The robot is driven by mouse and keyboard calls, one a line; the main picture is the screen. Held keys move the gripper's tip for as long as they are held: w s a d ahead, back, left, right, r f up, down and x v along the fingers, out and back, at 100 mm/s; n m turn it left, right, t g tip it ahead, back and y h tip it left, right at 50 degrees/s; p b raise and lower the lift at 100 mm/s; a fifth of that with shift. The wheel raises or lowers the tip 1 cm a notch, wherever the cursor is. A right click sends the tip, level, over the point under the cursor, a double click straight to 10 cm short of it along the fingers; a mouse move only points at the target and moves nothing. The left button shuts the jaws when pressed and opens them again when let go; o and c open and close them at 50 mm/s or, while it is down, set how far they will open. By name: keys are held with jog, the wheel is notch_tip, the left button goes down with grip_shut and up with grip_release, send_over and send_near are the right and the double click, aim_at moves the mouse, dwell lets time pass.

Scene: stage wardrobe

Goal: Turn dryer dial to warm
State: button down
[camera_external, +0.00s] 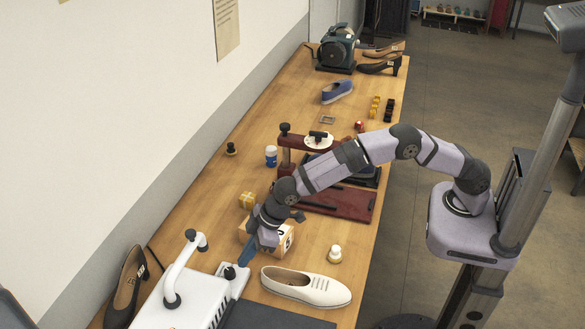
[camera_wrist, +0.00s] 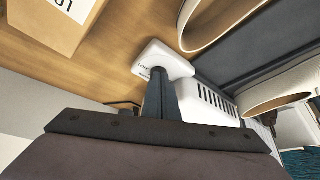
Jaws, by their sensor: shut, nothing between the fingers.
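The white dryer (camera_external: 185,300) stands at the near left end of the bench, with a white curved pipe on top. Its black dial (camera_external: 230,272) sits on a white plate at the dryer's back right corner. My gripper (camera_external: 243,259) is shut and empty, pointing down just above and beside the dial. In the wrist view, the shut fingers (camera_wrist: 160,85) overlap the white plate (camera_wrist: 162,58), which bears small lettering too small to read fully. The dial is hidden there behind the fingers, so contact and its setting cannot be told. The vented white housing (camera_wrist: 215,100) is beside the fingers.
A cardboard box (camera_external: 277,240) stands just behind my gripper. A white shoe (camera_external: 305,287) lies to its right, with a small white knobbed object (camera_external: 334,254) behind. A dark red press (camera_external: 330,203) stands farther back.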

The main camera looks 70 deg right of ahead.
notch_tip(320, 180, up, 3)
jog(key=shift+p, duration=0.8)
jog(key=shift+m+g+h, duration=0.5)
jog(key=shift+m, duration=0.2)
jog(key=s+d, duration=0.1)
jog(key=d, duration=0.2)
jog(key=s+d+r, duration=0.1)
jog(key=d, duration=0.3)
jog(key=s+d, duration=0.2)
jog(key=d, duration=0.2)
jog(key=shift+r, duration=0.35)
jog(key=s+d+m+g+h, duration=0.1)
jog(key=s+d+m, duration=0.1)
jog(key=s+d, duration=0.75)
jog(key=s+d+f+m+g, duration=0.1)
jog(key=s+d, duration=0.5)
jog(key=s, duration=0.5)
jog(key=s+d+f+m+g, duration=0.1)
jog(key=s+d+g, duration=0.1)
jog(key=s+d, duration=0.5)
jog(key=s, duration=0.3)
jog(key=shift+s+m+h, duration=0.3)
jog(key=shift+s+h, duration=0.1)
